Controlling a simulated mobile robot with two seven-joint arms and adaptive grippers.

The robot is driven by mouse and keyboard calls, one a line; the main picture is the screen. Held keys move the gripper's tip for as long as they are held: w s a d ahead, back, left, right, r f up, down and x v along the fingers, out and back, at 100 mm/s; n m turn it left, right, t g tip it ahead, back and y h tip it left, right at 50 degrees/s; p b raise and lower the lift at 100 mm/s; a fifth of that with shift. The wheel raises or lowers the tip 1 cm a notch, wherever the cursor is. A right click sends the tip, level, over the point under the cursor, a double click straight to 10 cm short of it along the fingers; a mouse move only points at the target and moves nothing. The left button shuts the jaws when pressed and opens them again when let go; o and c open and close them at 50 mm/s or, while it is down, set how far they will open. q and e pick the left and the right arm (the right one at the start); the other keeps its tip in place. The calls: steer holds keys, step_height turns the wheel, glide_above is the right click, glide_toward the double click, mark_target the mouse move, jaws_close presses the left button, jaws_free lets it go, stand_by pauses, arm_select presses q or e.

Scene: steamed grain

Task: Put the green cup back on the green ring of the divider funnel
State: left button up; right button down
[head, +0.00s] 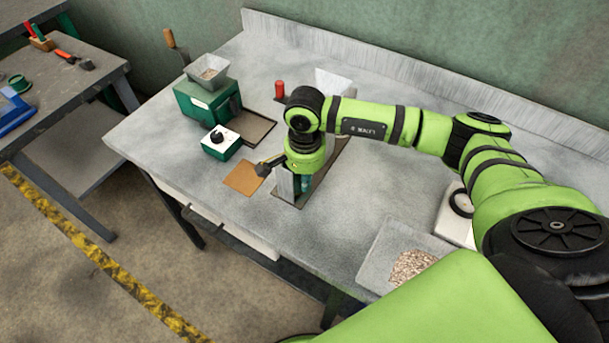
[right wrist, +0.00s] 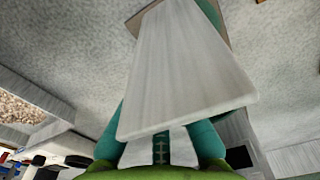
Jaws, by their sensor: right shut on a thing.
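My right gripper (head: 297,184) points down low over the bench, between pale upright plates. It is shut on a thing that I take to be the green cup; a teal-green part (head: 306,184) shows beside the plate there. In the right wrist view a pale slab (right wrist: 185,75) covers most of the grip, and a dark green piece (right wrist: 237,42) shows behind it. I cannot make out the green ring. My left gripper is not in view.
A green machine (head: 205,100) with a hopper and a small control box (head: 221,142) stand left. A brown pad (head: 244,177) lies left of the gripper, and a red cylinder (head: 280,89) stands behind. A grain tray (head: 377,262) and white scale (head: 448,222) are at right.

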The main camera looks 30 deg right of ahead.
steer(key=shift+f, duration=0.1)
steer(key=shift+f+b, duration=0.2)
steer(key=shift+b, duration=0.15)
steer(key=c, duration=1.4)
jaws_free()
steer(key=shift+r, duration=0.1)
steer(key=shift+r+p, duration=0.15)
steer(key=shift+p, duration=0.15)
steer(key=shift+w+r, duration=0.1)
steer(key=shift+r, duration=0.15)
steer(key=shift+r+b, duration=2.05)
steer(key=shift+r, duration=3.7)
